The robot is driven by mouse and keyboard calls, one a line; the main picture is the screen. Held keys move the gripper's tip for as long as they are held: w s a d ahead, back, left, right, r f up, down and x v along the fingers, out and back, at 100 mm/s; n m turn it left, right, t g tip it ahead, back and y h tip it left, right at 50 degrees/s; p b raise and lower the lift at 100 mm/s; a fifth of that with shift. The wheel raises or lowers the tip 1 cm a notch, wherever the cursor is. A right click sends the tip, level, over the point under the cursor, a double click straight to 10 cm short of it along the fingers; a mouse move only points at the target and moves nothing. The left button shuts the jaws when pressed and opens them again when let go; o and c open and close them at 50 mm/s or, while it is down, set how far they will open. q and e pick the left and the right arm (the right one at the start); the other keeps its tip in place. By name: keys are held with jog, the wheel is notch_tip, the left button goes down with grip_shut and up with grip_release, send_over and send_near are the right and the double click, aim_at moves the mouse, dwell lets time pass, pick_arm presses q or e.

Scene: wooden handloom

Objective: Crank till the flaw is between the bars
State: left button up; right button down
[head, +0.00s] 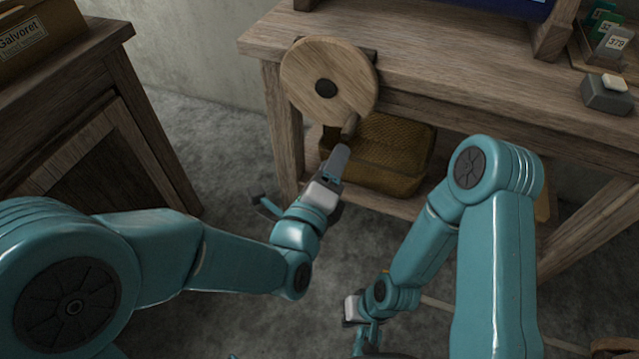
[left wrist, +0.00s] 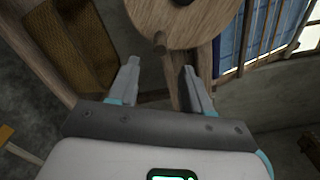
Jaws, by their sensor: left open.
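The crank is a round wooden disc (head: 330,62) with a dark hub, on the front left of the loom table; it also shows in the left wrist view (left wrist: 165,18). A short wooden handle (head: 350,125) sticks out at its lower edge. My left gripper (head: 342,150) is open just below the handle. In the left wrist view my two fingers (left wrist: 160,72) are apart, with the handle (left wrist: 159,42) just beyond and between their tips. Blue cloth (left wrist: 232,38) shows beside wooden bars at upper right; I see no flaw. My right gripper (head: 364,322) hangs low, its jaws unclear.
A woven basket (head: 400,150) sits on the shelf under the loom table (head: 450,75). A grey block with a white piece (head: 608,94) and numbered cards (head: 612,42) lie at the right. A wooden cabinet (head: 95,130) stands left.

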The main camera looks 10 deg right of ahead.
pick_arm(q)
jog(key=v, duration=0.6)
jog(key=shift+s, duration=0.2)
jog(key=shift+a, duration=0.15)
